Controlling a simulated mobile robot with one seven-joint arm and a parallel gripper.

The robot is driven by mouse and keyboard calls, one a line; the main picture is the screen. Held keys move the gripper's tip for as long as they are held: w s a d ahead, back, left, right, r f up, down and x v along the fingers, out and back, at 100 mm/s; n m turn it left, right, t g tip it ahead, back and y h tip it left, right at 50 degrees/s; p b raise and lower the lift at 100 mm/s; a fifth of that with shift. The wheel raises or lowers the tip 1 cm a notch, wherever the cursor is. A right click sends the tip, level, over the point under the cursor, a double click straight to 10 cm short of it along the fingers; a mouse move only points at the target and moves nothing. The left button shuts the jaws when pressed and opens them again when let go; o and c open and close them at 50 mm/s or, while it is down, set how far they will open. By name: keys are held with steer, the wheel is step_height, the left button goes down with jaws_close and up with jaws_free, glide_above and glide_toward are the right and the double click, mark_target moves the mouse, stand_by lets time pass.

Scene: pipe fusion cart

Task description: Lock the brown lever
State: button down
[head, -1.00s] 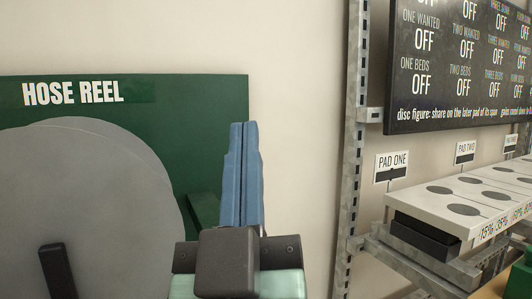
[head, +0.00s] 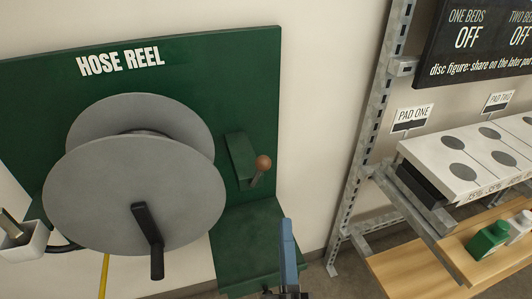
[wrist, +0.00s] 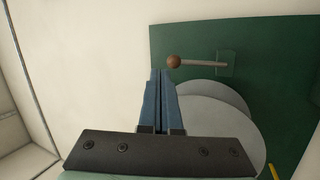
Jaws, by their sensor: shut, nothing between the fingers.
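The brown lever is a round brown knob (head: 263,162) on a short grey rod, fixed to a green block (head: 240,160) on the right part of the green hose reel board. In the wrist view the brown knob (wrist: 174,61) is just beyond and slightly right of my fingertips, with its rod running right to the board. My gripper (head: 286,225) has blue fingers and is below and right of the knob in the head view. In the wrist view my gripper (wrist: 161,75) is shut and empty. I cannot tell whether the fingertips touch the knob.
The grey hose reel (head: 130,200) with a black crank handle (head: 148,240) is left of the lever. A green ledge (head: 250,240) juts out below it. A metal rack with a white pad bench (head: 470,160) and bottles (head: 488,240) stands right. Bare wall lies between.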

mark_target(263, 170)
steer(key=s+n+p, duration=0.1)
steer(key=s+a+f+n+y, duration=0.1)
steer(key=s+f+n+g+p, duration=0.1)
steer(key=shift+s+a+f+y+p, duration=0.15)
steer(key=shift+s+f+y+p, duration=0.15)
steer(key=shift+y, duration=0.1)
steer(key=shift+w+r, duration=0.1)
steer(key=shift+r, duration=0.05)
steer(key=p+x, duration=0.3)
steer(key=x, duration=1)
steer(key=shift+w, duration=0.45)
steer(key=shift+a+r+p, duration=0.1)
steer(key=shift+a+p, duration=0.05)
steer(key=shift+p, duration=0.3)
